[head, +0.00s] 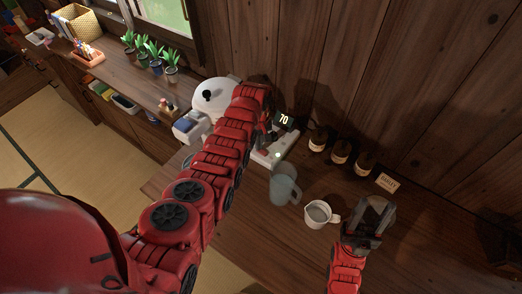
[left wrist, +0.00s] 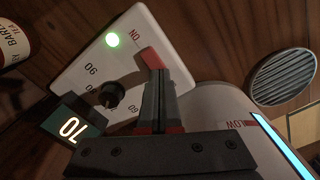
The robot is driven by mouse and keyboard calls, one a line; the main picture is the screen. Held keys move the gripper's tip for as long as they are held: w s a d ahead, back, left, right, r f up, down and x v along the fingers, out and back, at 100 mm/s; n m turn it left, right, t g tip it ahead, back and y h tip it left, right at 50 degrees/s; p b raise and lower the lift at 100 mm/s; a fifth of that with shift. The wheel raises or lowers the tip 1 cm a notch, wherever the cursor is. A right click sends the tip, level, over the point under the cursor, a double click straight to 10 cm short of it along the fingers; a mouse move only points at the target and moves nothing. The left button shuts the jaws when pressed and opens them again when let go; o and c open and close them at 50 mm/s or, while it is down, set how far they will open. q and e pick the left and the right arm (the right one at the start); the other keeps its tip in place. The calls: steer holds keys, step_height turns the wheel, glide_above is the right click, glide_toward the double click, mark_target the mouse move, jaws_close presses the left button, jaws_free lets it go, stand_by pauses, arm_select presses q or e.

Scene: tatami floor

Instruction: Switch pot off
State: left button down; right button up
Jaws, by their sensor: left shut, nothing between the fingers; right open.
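The white pot (head: 205,103) with a black lid knob stands beyond my left arm in the head view. A white control panel (head: 262,158) lies beside it, with a 70 display (head: 284,120). In the left wrist view the panel (left wrist: 85,70) shows a lit green light (left wrist: 112,40), a black dial (left wrist: 112,94) and an ON mark. A red piece, apparently the switch (left wrist: 151,59), sits by that mark. My left gripper (left wrist: 157,75) is shut and empty at this red piece; contact is unclear. My right gripper (head: 376,213) is open and empty near the mug.
A bluish pitcher (head: 283,188) and a white mug (head: 318,214) stand on the wooden counter between my arms. Several dark bottles (head: 340,152) and a label card (head: 386,183) line the wall. Potted plants (head: 154,62) stand on the left shelf.

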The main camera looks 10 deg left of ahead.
arm_select(q)
steer(key=shift+f, duration=0.35)
steer(key=shift+r, duration=0.15)
steer(key=shift+r+p, duration=0.55)
steer(key=shift+r, duration=0.4)
step_height(320, 180, up, 2)
steer(key=shift+r+p, duration=0.2)
steer(key=shift+p, duration=0.3)
steer(key=shift+r+p, duration=0.4)
steer(key=shift+r, duration=0.85)
